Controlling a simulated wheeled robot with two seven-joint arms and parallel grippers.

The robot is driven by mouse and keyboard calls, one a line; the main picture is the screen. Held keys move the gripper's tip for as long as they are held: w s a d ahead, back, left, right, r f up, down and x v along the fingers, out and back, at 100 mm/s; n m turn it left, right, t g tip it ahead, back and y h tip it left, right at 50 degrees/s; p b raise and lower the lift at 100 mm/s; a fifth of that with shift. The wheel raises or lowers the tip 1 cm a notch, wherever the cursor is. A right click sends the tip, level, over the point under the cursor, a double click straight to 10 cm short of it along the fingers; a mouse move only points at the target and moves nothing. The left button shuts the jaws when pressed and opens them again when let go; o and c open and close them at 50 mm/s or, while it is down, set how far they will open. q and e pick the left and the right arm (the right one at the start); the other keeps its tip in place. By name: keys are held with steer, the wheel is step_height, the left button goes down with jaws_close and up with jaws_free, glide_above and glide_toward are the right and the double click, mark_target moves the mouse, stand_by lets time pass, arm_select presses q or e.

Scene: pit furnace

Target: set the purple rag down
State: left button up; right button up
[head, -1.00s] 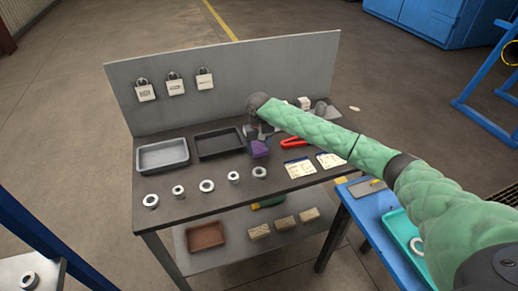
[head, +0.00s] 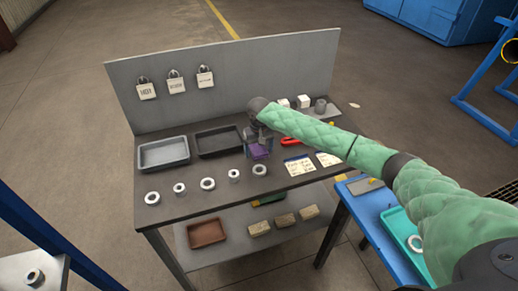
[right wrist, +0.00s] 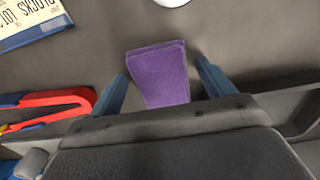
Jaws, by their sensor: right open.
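The purple rag (head: 260,152) lies on the dark bench top, right of the black tray and behind the metal rings. In the right wrist view the folded purple rag (right wrist: 159,74) sits between the two blue fingers with a gap on each side. My right gripper (head: 259,146) is open and points down over the rag; in the right wrist view its fingers (right wrist: 162,80) stand apart and do not touch it. Part of the rag is hidden by the gripper. My left gripper is not in view.
A grey tray (head: 164,153) and a black tray (head: 219,141) stand to the left. Several metal rings (head: 207,184) line the front. Paper cards (head: 299,167) and a red-handled tool (right wrist: 45,104) are close by. A grey back panel (head: 240,84) with padlocks rises behind.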

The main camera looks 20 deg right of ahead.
mark_target(259, 151)
steer(key=shift+r, duration=0.25)
arm_select(q)
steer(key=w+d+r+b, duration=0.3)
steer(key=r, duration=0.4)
steer(key=shift+b, duration=0.35)
arm_select(e)
step_height(259, 151, up, 12)
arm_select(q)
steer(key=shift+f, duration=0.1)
arm_select(e)
steer(key=shift+f, duration=0.15)
